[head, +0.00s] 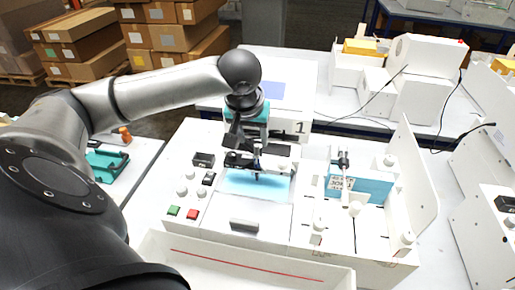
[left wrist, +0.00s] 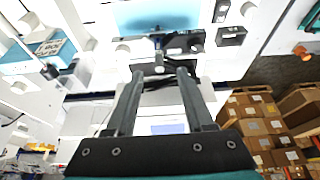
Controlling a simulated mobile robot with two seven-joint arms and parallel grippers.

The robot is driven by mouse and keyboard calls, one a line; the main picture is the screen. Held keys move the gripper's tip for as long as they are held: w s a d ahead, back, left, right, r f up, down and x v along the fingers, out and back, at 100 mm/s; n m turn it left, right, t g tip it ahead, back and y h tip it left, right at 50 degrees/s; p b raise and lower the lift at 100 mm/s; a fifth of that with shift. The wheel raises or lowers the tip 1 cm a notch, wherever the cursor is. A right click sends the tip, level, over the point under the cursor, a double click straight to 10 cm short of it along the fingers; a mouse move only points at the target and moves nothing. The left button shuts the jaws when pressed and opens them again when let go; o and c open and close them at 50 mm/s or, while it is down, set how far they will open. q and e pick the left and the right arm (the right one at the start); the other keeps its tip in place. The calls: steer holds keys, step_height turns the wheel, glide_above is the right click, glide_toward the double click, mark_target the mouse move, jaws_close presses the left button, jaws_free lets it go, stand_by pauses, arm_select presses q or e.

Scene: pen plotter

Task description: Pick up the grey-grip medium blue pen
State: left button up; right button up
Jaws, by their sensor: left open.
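A pen-like piece (head: 257,167) with a dark blue part stands upright in the black-and-white carriage (head: 280,164) over the lit blue plotting area (head: 245,187). I cannot make out a grey grip, so I cannot tell if it is the medium blue pen. My left gripper (head: 240,152) is over the carriage, pointing down, and partly hides it. In the left wrist view the two fingers (left wrist: 160,74) are apart, with a small pale upright piece (left wrist: 159,62) showing just beyond the gap between their tips. I see nothing held. My right gripper is not in view.
The plotter's panel has a green button (head: 173,211), a red button (head: 192,214) and pale knobs. A walled bay with a blue label box (head: 372,187) and an upright black-topped post (head: 343,162) is at right. An open white tray (head: 190,259) lies in front.

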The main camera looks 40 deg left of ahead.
mark_target(256, 146)
arm_select(q)
steer(key=shift+w+x, duration=0.2)
steer(key=shift+x, duration=1.75)
steer(key=shift+w+x, duration=0.25)
steer(key=shift+x, duration=1.7)
steer(key=shift+r, duration=0.2)
steer(key=shift+c, duration=0.2)
jaws_close()
